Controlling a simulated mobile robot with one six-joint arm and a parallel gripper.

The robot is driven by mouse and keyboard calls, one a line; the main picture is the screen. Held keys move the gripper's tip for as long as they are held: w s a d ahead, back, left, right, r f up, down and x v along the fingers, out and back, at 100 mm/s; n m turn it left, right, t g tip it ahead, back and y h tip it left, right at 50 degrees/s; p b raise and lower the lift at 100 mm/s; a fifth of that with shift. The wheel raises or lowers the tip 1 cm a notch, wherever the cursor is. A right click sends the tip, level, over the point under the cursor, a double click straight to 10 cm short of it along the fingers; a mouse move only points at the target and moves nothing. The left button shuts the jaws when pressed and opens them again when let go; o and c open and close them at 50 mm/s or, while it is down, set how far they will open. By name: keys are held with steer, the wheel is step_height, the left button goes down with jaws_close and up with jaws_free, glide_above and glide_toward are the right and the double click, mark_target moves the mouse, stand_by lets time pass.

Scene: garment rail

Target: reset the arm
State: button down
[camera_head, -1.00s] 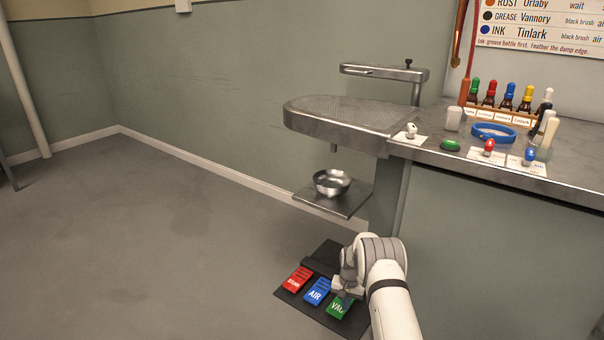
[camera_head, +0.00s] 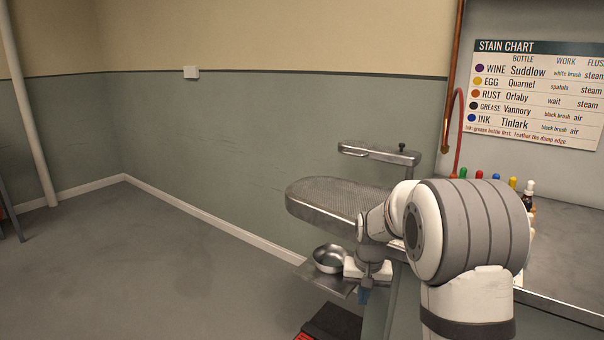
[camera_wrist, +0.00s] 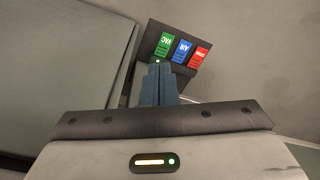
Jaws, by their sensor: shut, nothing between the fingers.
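My gripper (camera_head: 365,294) is raised in front of the bench, near the metal bowl and the small shelf. In the wrist view its blue fingers (camera_wrist: 159,82) are together with nothing between them. They point down towards the pedal board, which lies on the floor below. The green VAC pedal (camera_wrist: 163,44), the blue AIR pedal (camera_wrist: 182,51) and the red pedal (camera_wrist: 201,55) show past the fingertips, apart from them.
A perforated metal board (camera_head: 335,198) juts from the bench, with a metal arm (camera_head: 378,154) above it. A steel bowl (camera_head: 330,258) sits on a small shelf (camera_head: 322,281) below. Bottles (camera_head: 529,190) stand behind my arm. A stain chart (camera_head: 535,92) hangs on the wall.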

steer(key=s+r+n+t+p, duration=0.1)
steer(key=s+r+p, duration=1.4)
steer(key=s+r, duration=1.1)
steer(key=s, duration=0.2)
steer(key=shift+s+a+n+t, duration=0.15)
steer(key=shift+s+n+t, duration=0.2)
steer(key=shift+n+t, duration=0.05)
